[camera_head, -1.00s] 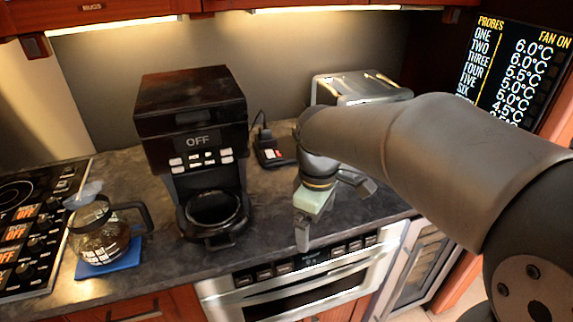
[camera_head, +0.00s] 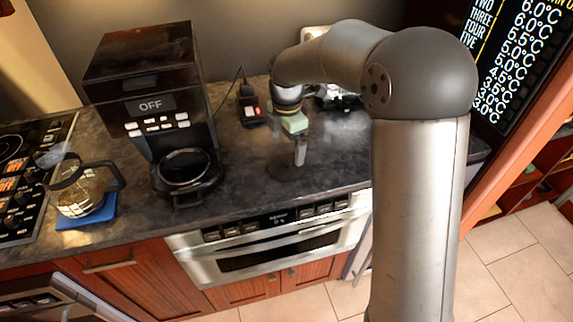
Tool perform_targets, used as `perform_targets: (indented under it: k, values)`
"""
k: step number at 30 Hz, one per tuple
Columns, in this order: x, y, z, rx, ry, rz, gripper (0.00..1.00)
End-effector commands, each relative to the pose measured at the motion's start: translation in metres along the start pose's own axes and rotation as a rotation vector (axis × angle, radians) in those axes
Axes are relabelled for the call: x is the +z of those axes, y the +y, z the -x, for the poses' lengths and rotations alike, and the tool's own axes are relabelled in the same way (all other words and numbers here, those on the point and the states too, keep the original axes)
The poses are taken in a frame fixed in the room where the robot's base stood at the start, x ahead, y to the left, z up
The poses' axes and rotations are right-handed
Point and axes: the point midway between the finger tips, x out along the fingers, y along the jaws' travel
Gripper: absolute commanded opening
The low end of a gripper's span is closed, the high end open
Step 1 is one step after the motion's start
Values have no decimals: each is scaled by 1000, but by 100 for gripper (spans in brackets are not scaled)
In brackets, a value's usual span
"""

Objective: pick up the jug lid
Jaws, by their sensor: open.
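The glass jug (camera_head: 82,195) stands on a blue mat at the left of the counter, with a black handle and band. A pale, translucent piece (camera_head: 50,158) at its top left looks like its lid; the detail is too small to be sure. My gripper (camera_head: 291,152) is open above the counter, right of the coffee maker and well away from the jug. One finger points down; the other is partly hidden. A dark round patch (camera_head: 284,166) lies on the counter below it; I cannot tell whether it is a shadow or an object. Nothing shows between the fingers.
The coffee maker (camera_head: 150,95), reading OFF, stands between the jug and my gripper. A small black device (camera_head: 250,106) with a cord is behind. The blue mat (camera_head: 70,222) is beside the stove controls (camera_head: 20,190). The counter's front middle is clear above the oven drawer (camera_head: 280,245).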

Motion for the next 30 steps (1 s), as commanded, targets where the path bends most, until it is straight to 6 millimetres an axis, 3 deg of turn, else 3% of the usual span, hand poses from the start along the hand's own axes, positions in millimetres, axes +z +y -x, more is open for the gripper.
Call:
perform_targets:
  k: [8, 18, 26, 30]
  values:
    - [-1, 0, -22, -1, 0, 0, 100]
    - [-3, 0, -66, 0, 0, -1, 100]
    - [-2, 0, -70, 1, -1, -1, 100]
    - [-2, 0, -70, 1, -1, -1, 69]
